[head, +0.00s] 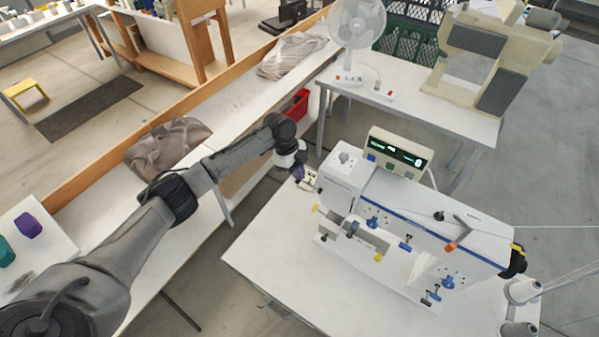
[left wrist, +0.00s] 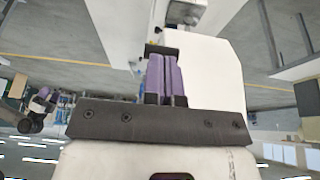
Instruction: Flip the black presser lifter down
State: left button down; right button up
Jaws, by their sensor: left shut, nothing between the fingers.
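My left gripper (head: 299,174), with purple fingers, is at the left end of the machine head. In the left wrist view the purple fingers (left wrist: 162,62) are pressed together with nothing between them, in front of the white machine housing (left wrist: 215,70). A small dark piece (left wrist: 161,49) shows at the fingertips; I cannot tell whether it is the black presser lifter or whether the fingers touch it. I cannot make out the lifter in the head view.
A control box (head: 398,150) with a lit display stands behind the machine. Thread cones (head: 524,291) stand at the table's right end. The white table's left front part (head: 275,240) is clear. A fan (head: 357,22) stands on a table behind.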

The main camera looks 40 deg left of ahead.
pick_arm(q)
jog(key=f+h+b, duration=0.2)
jog(key=b, duration=0.1)
jog(key=f+h+b, duration=0.1)
jog(key=shift+a+f, duration=0.15)
jog(key=shift+a, duration=0.15)
dwell(0.5)
jog(key=v, duration=1.3)
jog(key=shift+s+d+r+b, duration=0.2)
jog(key=shift+r+b, duration=0.15)
jog(key=shift+r, duration=0.15)
